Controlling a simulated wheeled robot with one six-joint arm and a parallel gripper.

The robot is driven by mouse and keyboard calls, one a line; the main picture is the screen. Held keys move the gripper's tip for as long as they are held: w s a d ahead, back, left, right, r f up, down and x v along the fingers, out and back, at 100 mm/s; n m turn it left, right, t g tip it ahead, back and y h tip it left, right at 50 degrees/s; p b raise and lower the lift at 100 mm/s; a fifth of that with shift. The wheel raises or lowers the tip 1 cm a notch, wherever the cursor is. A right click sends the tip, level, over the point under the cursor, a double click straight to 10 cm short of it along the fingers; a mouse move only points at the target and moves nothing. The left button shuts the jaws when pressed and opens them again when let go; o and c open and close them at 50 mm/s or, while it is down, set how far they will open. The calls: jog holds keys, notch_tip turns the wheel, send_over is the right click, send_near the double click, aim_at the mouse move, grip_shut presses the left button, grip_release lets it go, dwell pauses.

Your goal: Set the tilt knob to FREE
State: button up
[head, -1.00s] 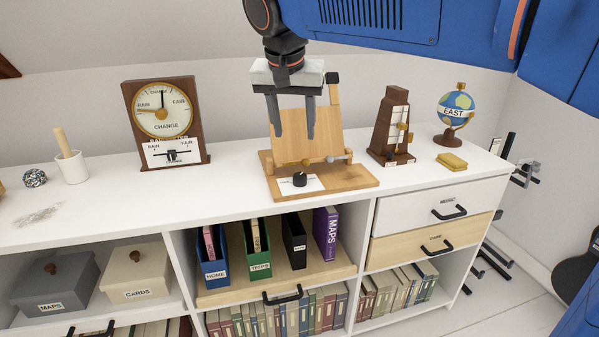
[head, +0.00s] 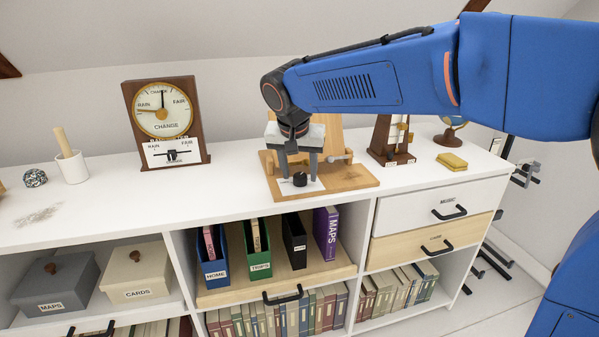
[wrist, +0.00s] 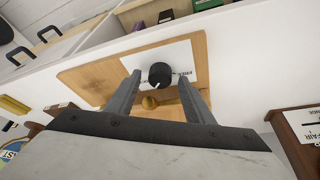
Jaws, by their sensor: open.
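The tilt knob (head: 299,179) is a small black round knob on a white label plate (head: 316,186) at the front of a wooden stand (head: 352,179). My gripper (head: 299,181) is pointed down over the stand's front. Its two fingers are open and apart, one on each side of the knob in the head view. In the wrist view the knob lies just beyond the gap between the fingertips (wrist: 163,84). No contact shows.
A barometer (head: 165,122) stands to the left. A metronome (head: 391,140), a globe (head: 451,132) and a yellow block (head: 452,161) stand to the right. The white top (head: 235,185) left of the stand is clear.

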jog(key=shift+w+f, duration=0.1)
jog(key=shift+f, duration=0.1)
jog(key=c, duration=1)
jog(key=shift+d+n+y, duration=0.2)
jog(key=shift+n+y, duration=0.7)
jog(key=shift+n, duration=1.3)
jog(key=shift+c, duration=0.2)
jog(key=o, duration=1)
jog(key=shift+o, duration=0.2)
